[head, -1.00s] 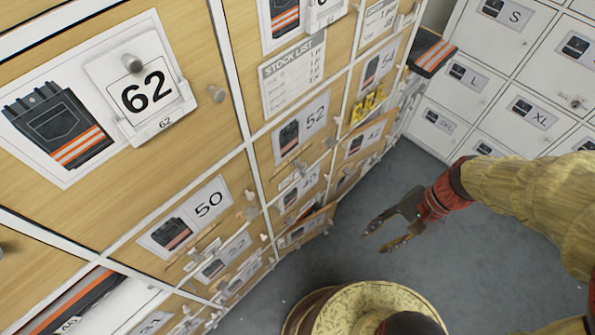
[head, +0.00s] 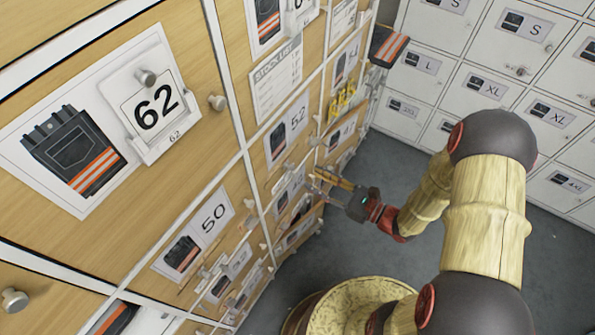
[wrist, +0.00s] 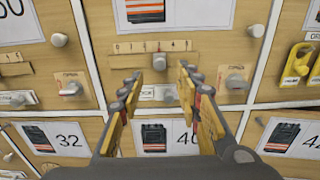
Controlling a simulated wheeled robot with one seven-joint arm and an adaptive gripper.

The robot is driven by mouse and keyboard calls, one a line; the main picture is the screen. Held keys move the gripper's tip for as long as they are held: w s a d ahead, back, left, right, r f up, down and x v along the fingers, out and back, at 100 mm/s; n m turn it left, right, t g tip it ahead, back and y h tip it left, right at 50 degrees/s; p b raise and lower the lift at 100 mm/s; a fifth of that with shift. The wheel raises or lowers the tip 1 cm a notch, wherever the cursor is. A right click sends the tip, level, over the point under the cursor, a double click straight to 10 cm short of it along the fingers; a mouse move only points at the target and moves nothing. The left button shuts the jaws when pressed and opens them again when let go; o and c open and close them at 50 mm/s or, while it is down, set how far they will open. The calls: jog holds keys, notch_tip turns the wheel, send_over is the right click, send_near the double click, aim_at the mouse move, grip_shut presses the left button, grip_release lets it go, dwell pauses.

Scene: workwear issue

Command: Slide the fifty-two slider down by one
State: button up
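The fifty-two drawer front, with its 52 label (head: 288,132), is in the middle of the head view. In the wrist view its slider (wrist: 159,62) is a grey knob with a red mark on a wooden scale strip (wrist: 126,48) numbered from 0. The knob appears to stand near 3, though the digit behind it is hard to read. My gripper (wrist: 160,90) is open and empty, with its fingers apart below and in front of the slider. In the head view my gripper (head: 312,181) is close to the drawer fronts, below the 52 label. I see no contact with the slider.
A round knob (wrist: 257,30) and a grey latch (wrist: 236,82) sit right of the slider. Yellow tags (wrist: 298,64) hang on the right neighbour. Drawers 32 (wrist: 68,138) and 40 (wrist: 186,138) are below. White lockers (head: 470,75) stand behind; the grey floor (head: 385,255) is clear.

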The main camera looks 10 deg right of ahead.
aim_at(289, 166)
jog(key=b+x, duration=0.1)
jog(key=x, duration=0.5)
jog(key=shift+w+a+b, duration=0.2)
jog(key=shift+a+b, duration=0.05)
jog(key=shift+b, duration=0.05)
grip_shut()
dwell(0.4)
dwell(0.4)
